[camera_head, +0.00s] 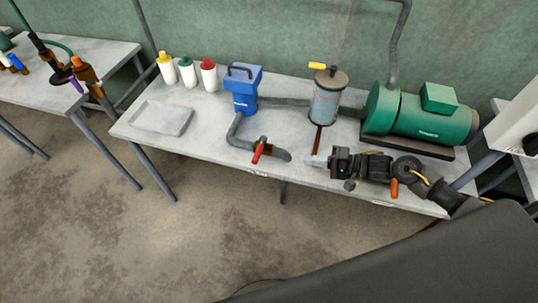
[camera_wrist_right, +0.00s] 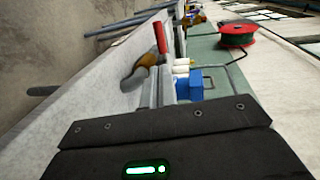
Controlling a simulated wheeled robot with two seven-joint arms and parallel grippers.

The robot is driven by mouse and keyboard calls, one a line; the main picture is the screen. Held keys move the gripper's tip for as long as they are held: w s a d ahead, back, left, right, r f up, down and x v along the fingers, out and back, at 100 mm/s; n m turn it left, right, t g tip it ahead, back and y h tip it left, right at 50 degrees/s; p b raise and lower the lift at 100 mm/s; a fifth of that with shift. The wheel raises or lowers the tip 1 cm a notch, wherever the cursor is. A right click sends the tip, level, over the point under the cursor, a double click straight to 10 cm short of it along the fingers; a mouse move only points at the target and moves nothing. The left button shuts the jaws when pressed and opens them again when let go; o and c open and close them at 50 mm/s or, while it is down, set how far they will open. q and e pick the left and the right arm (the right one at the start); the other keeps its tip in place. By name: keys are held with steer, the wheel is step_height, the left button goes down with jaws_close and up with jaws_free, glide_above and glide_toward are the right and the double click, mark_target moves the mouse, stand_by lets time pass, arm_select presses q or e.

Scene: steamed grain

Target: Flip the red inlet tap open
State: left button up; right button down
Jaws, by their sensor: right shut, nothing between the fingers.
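The red inlet tap (camera_head: 258,151) sits on the grey pipe in front of the blue pump head (camera_head: 242,88). Its red handle lies across the pipe line in the head view. In the right wrist view the red handle (camera_wrist_right: 160,37) points up from a brass-coloured body (camera_wrist_right: 140,73). My right gripper (camera_head: 314,161) is shut and empty, pointing left toward the tap, with a clear gap to the right of it. The fingers also show in the wrist view (camera_wrist_right: 161,88), below the tap.
A grey cylinder with a yellow lever (camera_head: 317,66) and a green motor (camera_head: 425,118) stand behind my right arm. Three bottles (camera_head: 187,72) and a shallow tray (camera_head: 161,117) are at the table's left. The front edge near the tap is clear.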

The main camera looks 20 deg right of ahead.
steer(key=shift+r, duration=0.1)
steer(key=p, duration=0.2)
glide_toward(260, 154)
steer(key=x, duration=0.7)
steer(key=shift+d, duration=0.1)
stand_by(0.4)
